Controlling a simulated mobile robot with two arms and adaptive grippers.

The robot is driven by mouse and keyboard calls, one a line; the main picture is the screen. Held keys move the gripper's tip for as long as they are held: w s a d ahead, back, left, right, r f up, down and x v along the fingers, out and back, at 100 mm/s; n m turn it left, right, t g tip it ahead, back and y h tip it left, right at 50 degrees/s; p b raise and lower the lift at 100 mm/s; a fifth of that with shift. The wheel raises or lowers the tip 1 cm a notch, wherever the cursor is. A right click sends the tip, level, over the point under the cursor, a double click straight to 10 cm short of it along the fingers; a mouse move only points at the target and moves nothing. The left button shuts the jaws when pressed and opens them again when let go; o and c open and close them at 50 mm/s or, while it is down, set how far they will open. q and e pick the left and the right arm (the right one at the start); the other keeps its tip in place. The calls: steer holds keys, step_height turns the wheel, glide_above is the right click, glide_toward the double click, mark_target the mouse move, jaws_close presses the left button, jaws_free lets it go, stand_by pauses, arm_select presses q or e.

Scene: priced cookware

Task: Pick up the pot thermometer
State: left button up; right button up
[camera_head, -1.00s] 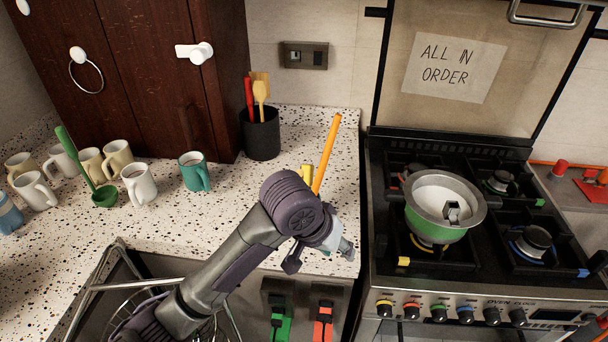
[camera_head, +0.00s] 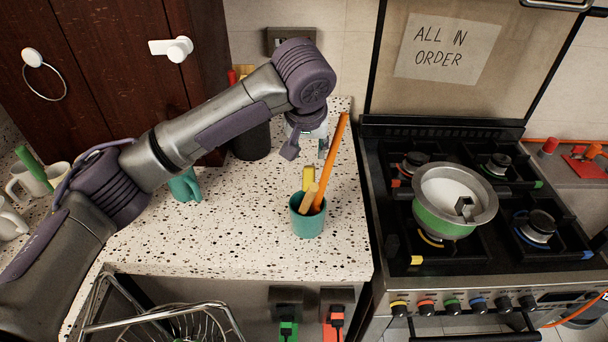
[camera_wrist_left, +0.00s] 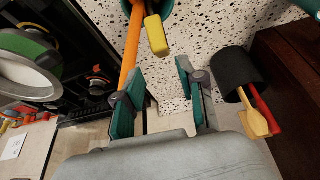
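A green and silver pot (camera_head: 445,222) stands on the front left burner of the stove in the head view. A small dark metallic piece (camera_head: 464,207) sits at the right inside of the pot; it may be the pot thermometer, but it is too small to be sure. My left gripper (camera_head: 307,148) is over the counter, left of the stove and away from the pot. In the left wrist view its fingers (camera_wrist_left: 160,95) are apart with nothing held between them. The pot (camera_wrist_left: 28,62) is partly visible at the left there. My right gripper is not in view.
A teal cup (camera_head: 307,222) holding a long orange handle (camera_head: 333,160) and other utensils stands below my left gripper. A black utensil holder (camera_head: 250,142) and a teal mug (camera_head: 186,186) are to the left.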

mark_target(309, 167)
arm_select(q)
steer(key=x, duration=0.3)
steer(key=shift+d+f, duration=0.25)
steer(key=shift+d, duration=0.05)
steer(key=x, duration=0.1)
steer(key=p+x, duration=0.1)
steer(key=x, duration=0.1)
steer(key=p+x, duration=0.1)
steer(key=shift+w+a+f, duration=0.15)
steer(key=shift+a+f, duration=0.15)
steer(key=shift+w+f+p, duration=0.15)
steer(key=shift+f+p, duration=0.15)
steer(key=shift+f, duration=0.05)
steer(key=shift+w+f, duration=0.1)
steer(key=shift+f, duration=0.05)
steer(key=shift+c, duration=0.3)
steer(key=c, duration=0.5)
jaws_close()
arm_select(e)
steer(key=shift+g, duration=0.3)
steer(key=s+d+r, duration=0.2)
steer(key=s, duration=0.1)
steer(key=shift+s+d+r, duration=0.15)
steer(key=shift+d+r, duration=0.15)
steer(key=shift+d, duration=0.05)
